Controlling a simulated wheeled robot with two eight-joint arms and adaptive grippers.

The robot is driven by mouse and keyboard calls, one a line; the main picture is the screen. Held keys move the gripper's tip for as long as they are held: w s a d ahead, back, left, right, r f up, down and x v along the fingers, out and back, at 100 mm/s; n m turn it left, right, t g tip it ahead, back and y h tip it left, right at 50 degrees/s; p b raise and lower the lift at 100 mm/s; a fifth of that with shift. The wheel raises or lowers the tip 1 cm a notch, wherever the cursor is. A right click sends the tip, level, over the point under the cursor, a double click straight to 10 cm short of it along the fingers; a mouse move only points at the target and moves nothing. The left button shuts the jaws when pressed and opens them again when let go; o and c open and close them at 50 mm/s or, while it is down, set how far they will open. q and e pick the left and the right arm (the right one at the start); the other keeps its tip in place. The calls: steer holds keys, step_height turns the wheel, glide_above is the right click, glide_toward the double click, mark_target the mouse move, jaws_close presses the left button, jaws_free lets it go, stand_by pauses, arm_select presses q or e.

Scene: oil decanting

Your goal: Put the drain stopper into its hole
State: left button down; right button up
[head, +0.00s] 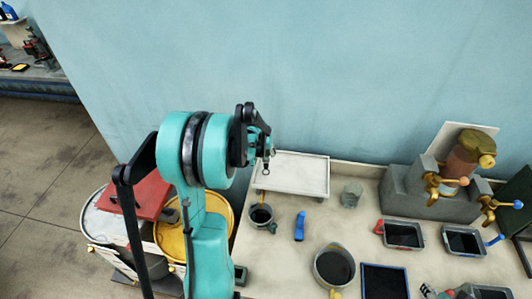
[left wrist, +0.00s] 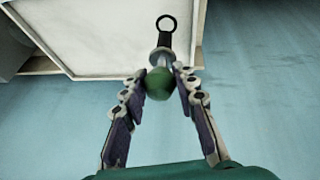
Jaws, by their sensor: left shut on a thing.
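The drain stopper appears to be the piece with a green ball (left wrist: 160,83), a metal stem and a dark ring, seen in the left wrist view. My left gripper (left wrist: 161,74) is shut on it, with a finger on each side of the ball and stem. In the head view my left gripper (head: 262,150) is raised at the back, by the left end of a shallow white tray (head: 312,192). A small dark ring (head: 266,170) hangs below it. The tray also shows in the left wrist view (left wrist: 95,32). I cannot make out the hole. My right gripper is not in view.
A dark-filled cup (head: 261,216) stands below the tray's left end. A blue object (head: 300,226), a glass (head: 351,194) and a pot of dark liquid (head: 334,268) stand on the table. Small trays and a grey block (head: 415,195) are at right. A yellow drum (head: 222,205) stands left.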

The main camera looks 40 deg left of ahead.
mark_target(265, 164)
arm_select(q)
steer(key=shift+f+b, duration=0.5)
steer(key=shift+f, duration=0.35)
steer(key=shift+b, duration=0.45)
stand_by(1.0)
steer(key=shift+f+b, duration=2.45)
steer(key=shift+f, duration=0.35)
steer(key=c, duration=1.1)
jaws_free()
steer(key=shift+r, duration=0.1)
steer(key=v, duration=1.2)
